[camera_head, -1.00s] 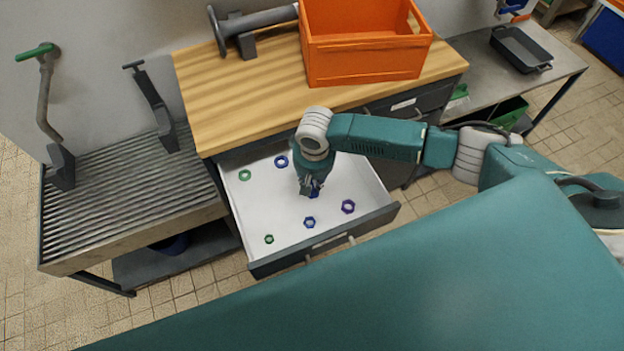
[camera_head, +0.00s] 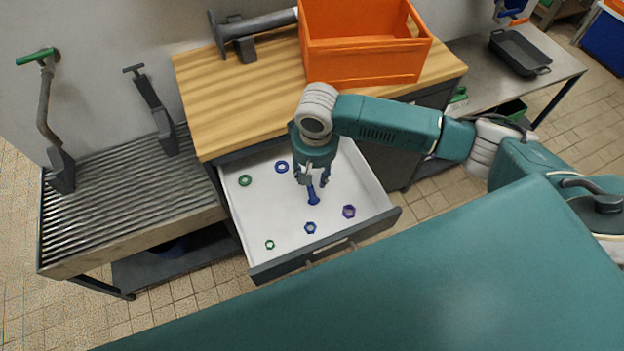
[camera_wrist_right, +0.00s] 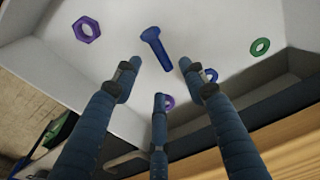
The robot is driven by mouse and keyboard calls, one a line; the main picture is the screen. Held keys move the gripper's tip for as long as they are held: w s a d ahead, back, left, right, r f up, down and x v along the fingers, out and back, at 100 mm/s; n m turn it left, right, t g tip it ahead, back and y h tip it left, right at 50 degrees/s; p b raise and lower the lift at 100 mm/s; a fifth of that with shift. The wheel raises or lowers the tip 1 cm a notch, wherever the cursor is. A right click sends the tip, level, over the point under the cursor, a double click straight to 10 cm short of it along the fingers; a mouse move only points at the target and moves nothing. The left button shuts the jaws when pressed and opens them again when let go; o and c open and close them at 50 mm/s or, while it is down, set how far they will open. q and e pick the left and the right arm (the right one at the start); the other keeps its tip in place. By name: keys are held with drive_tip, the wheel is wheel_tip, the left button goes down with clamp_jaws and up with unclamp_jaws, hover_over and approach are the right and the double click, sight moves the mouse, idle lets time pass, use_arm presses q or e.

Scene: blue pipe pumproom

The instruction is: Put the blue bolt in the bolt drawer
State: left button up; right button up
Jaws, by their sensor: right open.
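The blue bolt (camera_head: 313,197) shows over the white floor of the open drawer (camera_head: 262,215), just below my right gripper (camera_head: 311,180). In the right wrist view the bolt (camera_wrist_right: 156,48) is beyond the open fingertips (camera_wrist_right: 158,80), apart from them, with its head away from the gripper. It appears to lie on the drawer floor; its exact contact is hard to tell. My right gripper is open and empty, above the drawer. My left gripper is not in view.
Several nuts lie in the drawer: a green one (camera_head: 245,180), a blue one (camera_head: 282,167), a purple one (camera_head: 349,211), another blue one (camera_head: 310,228) and a small green one (camera_head: 270,244). An orange crate (camera_head: 365,58) stands on the wooden worktop (camera_head: 230,95) above.

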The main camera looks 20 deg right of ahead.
drive_tip(key=shift+s+r, duration=0.15)
drive_tip(key=shift+r, duration=0.95)
drive_tip(key=shift+s+r, duration=0.1)
drive_tip(key=shift+r, duration=1)
drive_tip(key=shift+s+f, duration=0.1)
